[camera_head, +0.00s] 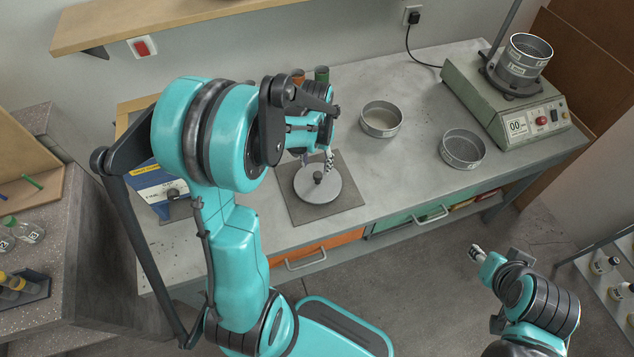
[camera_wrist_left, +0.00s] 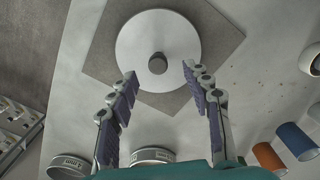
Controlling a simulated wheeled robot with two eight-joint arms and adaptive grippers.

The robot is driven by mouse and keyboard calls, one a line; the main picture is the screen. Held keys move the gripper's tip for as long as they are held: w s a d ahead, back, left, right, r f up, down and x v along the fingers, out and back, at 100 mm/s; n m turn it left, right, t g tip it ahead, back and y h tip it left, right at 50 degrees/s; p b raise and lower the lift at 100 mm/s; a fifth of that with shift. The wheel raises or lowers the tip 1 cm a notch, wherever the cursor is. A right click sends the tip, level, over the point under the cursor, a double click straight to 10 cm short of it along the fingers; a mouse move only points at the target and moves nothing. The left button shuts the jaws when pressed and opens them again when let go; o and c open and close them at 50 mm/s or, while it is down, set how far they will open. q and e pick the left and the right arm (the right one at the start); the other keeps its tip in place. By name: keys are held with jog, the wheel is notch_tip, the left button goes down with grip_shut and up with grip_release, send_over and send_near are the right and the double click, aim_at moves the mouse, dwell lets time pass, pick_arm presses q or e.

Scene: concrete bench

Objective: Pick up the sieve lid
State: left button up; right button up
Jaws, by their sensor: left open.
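The sieve lid (camera_head: 317,186) is a round pale disc with a dark knob (camera_head: 318,177) at its centre. It lies flat on a grey square mat (camera_head: 350,197) on the bench. My left gripper (camera_head: 318,160) is over the far side of the lid. In the left wrist view the lid (camera_wrist_left: 135,42) shows whole, with its knob (camera_wrist_left: 157,63) between and beyond the two open fingers of my left gripper (camera_wrist_left: 158,80). The fingers do not visibly touch the knob. My right gripper (camera_head: 476,250) is off the bench at lower right, too small to judge.
Two sieves, one pale inside (camera_head: 381,120) and one grey (camera_head: 462,149), stand on the bench right of the mat. A sieve shaker (camera_head: 515,110) bears stacked sieves (camera_head: 524,60).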

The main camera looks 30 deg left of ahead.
aim_at(318, 174)
pick_arm(q)
notch_tip(318, 174, down, 2)
jog(key=shift+w+d+f+b, duration=0.1)
jog(key=shift+w+d+b, duration=0.05)
jog(key=shift+b, duration=0.15)
notch_tip(318, 174, down, 5)
jog(key=shift+w+r+b, duration=0.1)
jog(key=shift+r+b, duration=0.05)
jog(key=shift+b, duration=0.9)
jog(key=shift+r, duration=0.1)
jog(key=shift+c, duration=0.2)
grip_shut()
